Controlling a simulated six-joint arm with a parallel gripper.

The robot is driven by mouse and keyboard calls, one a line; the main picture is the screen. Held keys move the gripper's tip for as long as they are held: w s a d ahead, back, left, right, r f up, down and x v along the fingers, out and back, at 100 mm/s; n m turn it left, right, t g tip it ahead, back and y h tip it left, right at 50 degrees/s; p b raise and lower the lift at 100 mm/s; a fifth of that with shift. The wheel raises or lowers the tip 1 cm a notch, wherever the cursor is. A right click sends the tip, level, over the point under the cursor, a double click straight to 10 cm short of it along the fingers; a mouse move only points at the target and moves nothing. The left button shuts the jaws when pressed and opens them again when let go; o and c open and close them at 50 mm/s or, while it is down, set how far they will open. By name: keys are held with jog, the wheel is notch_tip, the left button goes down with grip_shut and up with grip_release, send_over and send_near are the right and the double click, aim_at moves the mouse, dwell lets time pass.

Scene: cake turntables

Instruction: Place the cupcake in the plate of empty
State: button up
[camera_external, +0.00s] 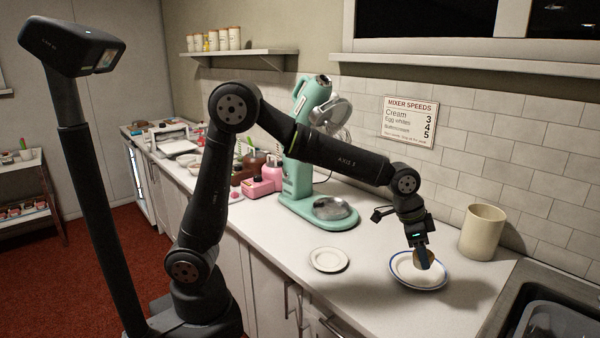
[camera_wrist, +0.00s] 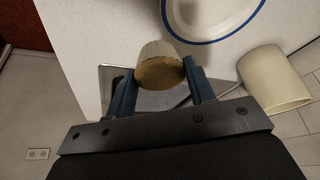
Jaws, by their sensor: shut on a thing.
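My gripper (camera_wrist: 160,88) is shut on a round, tan-topped cupcake with a pale side (camera_wrist: 160,68), held between its two blue fingers in the wrist view. In the external view, my gripper (camera_external: 422,258) points down over a white plate with a blue rim (camera_external: 402,280). The cupcake (camera_external: 418,257) is partly hidden by the fingers there. I cannot tell whether it touches the plate. The blue-rimmed plate also shows at the top of the wrist view (camera_wrist: 212,40). A smaller plain white plate (camera_external: 328,259) lies empty on the counter to the left.
A cream canister (camera_external: 482,232) stands right of the blue-rimmed plate. A sink (camera_external: 550,318) is at the right edge. A mint-green stand mixer (camera_external: 300,180) and a pink appliance (camera_external: 265,178) stand further back. Bare counter lies between the two plates.

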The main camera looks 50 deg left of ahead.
jog(key=w+a+f, duration=0.1)
jog(key=w+f, duration=0.1)
jog(key=w, duration=0.1)
jog(key=w+a+f, duration=0.1)
jog(key=w+f, duration=0.1)
jog(key=w, duration=0.1)
jog(key=w+a+f, duration=0.2)
jog(key=w, duration=0.1)
jog(key=shift+f, duration=2.05)
jog(key=shift+f, duration=0.15)
jog(key=o, duration=1)
jog(key=v, duration=1.2)
jog(key=shift+w, duration=0.1)
